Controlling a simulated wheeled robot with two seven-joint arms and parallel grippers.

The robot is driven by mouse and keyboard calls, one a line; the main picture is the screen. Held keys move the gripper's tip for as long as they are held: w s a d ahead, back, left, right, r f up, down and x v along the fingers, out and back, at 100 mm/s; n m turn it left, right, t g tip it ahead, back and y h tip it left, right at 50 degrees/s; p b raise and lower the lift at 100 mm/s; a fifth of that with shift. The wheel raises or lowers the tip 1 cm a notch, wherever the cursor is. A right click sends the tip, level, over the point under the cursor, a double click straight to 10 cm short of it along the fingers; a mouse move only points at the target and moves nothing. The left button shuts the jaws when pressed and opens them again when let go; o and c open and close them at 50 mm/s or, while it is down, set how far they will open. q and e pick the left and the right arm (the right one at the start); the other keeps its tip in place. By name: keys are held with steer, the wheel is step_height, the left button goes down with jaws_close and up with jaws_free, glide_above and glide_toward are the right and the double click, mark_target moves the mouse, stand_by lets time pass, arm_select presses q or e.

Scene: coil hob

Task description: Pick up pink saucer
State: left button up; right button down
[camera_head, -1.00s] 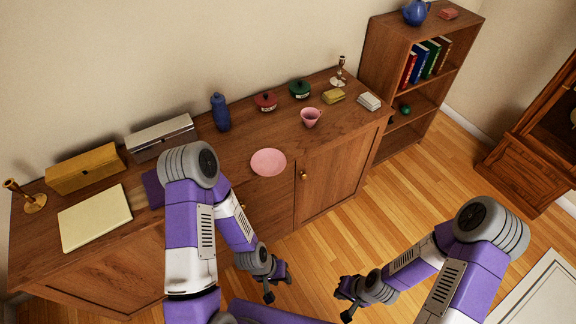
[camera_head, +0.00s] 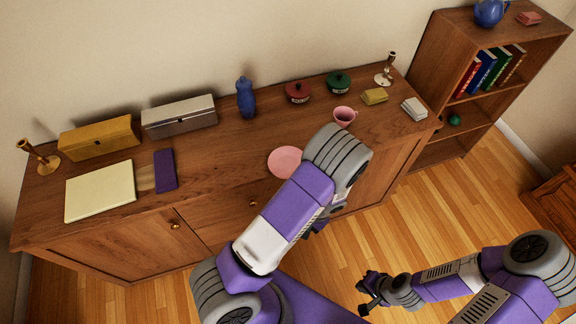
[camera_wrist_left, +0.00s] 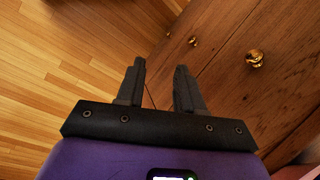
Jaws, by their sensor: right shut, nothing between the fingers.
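The pink saucer (camera_head: 284,161) lies flat on the wooden sideboard top near its front edge. My left forearm covers part of its right side in the head view. My left gripper is hidden behind my arm in the head view. In the left wrist view my left gripper (camera_wrist_left: 160,66) is open and empty, in front of the cabinet doors with the floor below. My right gripper (camera_head: 368,291) is shut and empty, over the floor in front of the sideboard, well away from the saucer.
On the sideboard (camera_head: 215,185) a pink cup (camera_head: 344,116), blue bottle (camera_head: 245,98), red pot (camera_head: 298,92) and green pot (camera_head: 339,82) stand behind the saucer. Left are boxes and a purple item (camera_head: 165,170). Brass knobs (camera_wrist_left: 255,60) stick out from the doors.

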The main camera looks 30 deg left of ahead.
arm_select(q)
steer(key=w+r+t+y+b, duration=0.2)
steer(key=w+r+t+y, duration=0.2)
steer(key=w+r+y, duration=0.7)
steer(key=w+a+h+b, duration=0.1)
steer(key=w+a+h, duration=0.1)
steer(key=a, duration=0.4)
steer(key=shift+w+h, duration=0.3)
steer(key=shift+h, duration=0.3)
steer(key=shift+a+f, duration=0.1)
jaws_close()
